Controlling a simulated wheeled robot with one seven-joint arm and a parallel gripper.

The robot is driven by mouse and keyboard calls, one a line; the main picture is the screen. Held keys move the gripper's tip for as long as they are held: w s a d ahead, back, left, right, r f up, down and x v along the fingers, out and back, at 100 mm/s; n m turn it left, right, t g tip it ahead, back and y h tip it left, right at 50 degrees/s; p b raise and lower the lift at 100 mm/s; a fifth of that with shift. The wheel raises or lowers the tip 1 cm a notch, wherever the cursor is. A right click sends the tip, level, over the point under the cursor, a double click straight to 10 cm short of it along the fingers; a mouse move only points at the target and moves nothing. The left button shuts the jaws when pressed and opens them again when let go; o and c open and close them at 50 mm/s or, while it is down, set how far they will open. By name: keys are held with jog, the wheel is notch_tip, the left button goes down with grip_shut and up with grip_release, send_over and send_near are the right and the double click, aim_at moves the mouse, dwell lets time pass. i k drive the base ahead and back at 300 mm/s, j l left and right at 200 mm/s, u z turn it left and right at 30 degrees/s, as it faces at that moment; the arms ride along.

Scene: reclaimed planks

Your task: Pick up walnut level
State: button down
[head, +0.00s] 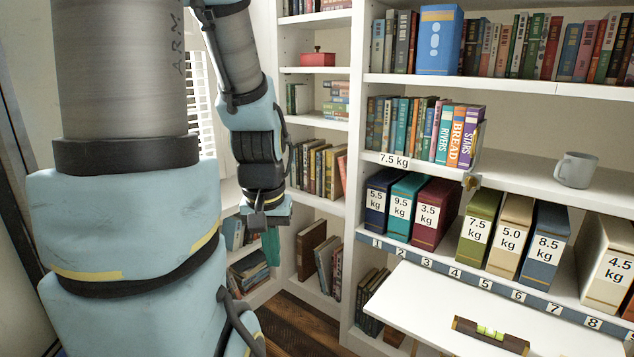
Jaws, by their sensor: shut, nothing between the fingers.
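The walnut level (491,335) is a dark brown bar with a yellow-green vial in its middle. It lies on a white pull-out board (420,298) at the lower right, near the bottom of the picture. My gripper (270,248) hangs at the end of my arm, left of the board and well apart from the level. It points down, with its teal fingers shut and empty.
Weight-marked binders (515,237) stand on the shelf behind the board, above a blue numbered strip (484,283). A grey mug (575,170) stands on the shelf above. A small shelf of books (420,160) marked 7.5 kg is at centre. The board around the level is clear.

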aim_at(507, 342)
jog(key=k+l, duration=0.1)
jog(key=l, duration=0.35)
jog(key=l+u, duration=0.1)
jog(key=l, duration=0.35)
jog(key=k+l, duration=0.15)
jog(key=l, duration=0.25)
jog(key=k+l+u, duration=0.1)
jog(key=l, duration=0.35)
jog(key=k+l, duration=0.1)
jog(key=l, duration=0.3)
